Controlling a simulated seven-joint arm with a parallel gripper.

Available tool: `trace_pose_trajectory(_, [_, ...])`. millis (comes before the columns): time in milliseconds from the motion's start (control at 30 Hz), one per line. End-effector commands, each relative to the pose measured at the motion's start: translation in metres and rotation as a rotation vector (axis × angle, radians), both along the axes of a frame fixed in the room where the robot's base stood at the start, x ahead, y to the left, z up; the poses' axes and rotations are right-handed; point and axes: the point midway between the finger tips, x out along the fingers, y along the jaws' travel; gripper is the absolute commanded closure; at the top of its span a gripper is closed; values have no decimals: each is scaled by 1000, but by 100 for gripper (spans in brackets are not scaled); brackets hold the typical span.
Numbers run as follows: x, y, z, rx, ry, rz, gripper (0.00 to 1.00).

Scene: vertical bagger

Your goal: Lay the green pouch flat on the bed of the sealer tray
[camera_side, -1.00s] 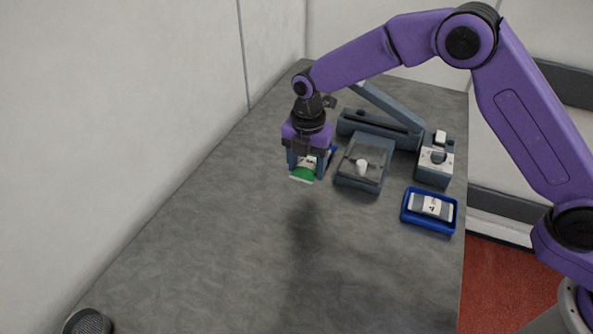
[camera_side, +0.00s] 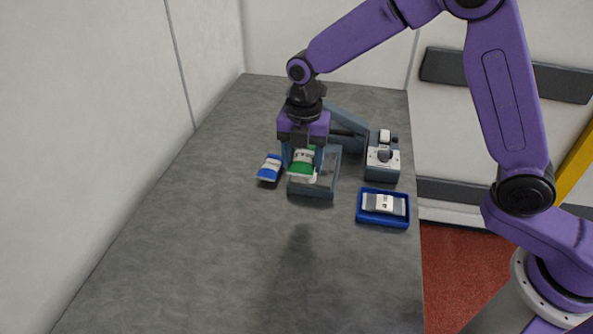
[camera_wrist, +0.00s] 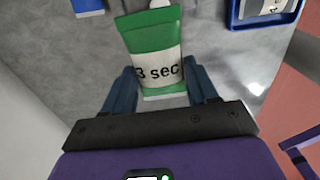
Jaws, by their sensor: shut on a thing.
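My gripper (camera_side: 303,166) is shut on the green pouch (camera_side: 302,157), a finger at each side. The pouch has a white label, and in the wrist view the green pouch (camera_wrist: 150,38) reads "3 sec". In the side view the pouch hangs over the left part of the grey sealer tray (camera_side: 312,193) and hides part of its bed. I cannot tell whether the pouch touches the bed. A white piece shows on the tray beside the pouch's lower edge, partly hidden.
A blue pouch (camera_side: 269,168) lies on the table left of the tray. A grey control box (camera_side: 382,163) stands to the right. A blue bin (camera_side: 383,222) holding a grey pouch (camera_side: 384,203) is at the front right. The table's front is clear.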

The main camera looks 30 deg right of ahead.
Motion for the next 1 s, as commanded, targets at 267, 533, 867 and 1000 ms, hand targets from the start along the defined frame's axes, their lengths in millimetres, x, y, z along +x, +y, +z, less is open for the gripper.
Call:
trace_pose_trajectory(267, [65, -71, -8, 0, 0, -7, 76])
trace_pose_trajectory(533, [85, -100, -13, -1, 1, -1, 76])
trace_pose_trajectory(867, [85, -100, -39, -1, 3, -1, 76])
trace_pose_trajectory(1000, [85, -100, -52, -1, 3, -1, 76])
